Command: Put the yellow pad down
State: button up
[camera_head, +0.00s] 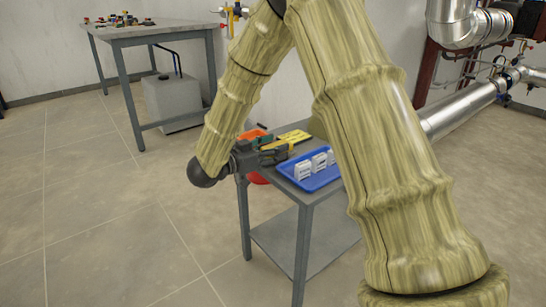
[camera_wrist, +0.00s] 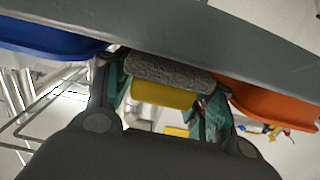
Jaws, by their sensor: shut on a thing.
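My gripper (camera_head: 272,154) is at the near left edge of the small grey table. It is shut on the yellow pad, and a bit of yellow (camera_head: 277,146) shows by the fingers in the head view. In the wrist view the green-lined fingers of my gripper (camera_wrist: 165,90) are on both sides of the yellow pad (camera_wrist: 163,94), which has a rough grey layer along one side. Whether the pad touches anything beneath it cannot be told.
A blue tray (camera_head: 320,181) with white pieces stands on the table (camera_head: 318,196), right of my gripper. A flat yellow thing (camera_head: 295,136) and an orange container (camera_head: 252,134) are behind. Something red (camera_head: 259,179) is below. A workbench (camera_head: 160,32) stands far left.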

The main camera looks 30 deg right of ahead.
jog(key=shift+f, duration=0.55)
jog(key=shift+r, duration=0.1)
jog(key=o, duration=1)
jog(key=shift+o, duration=0.2)
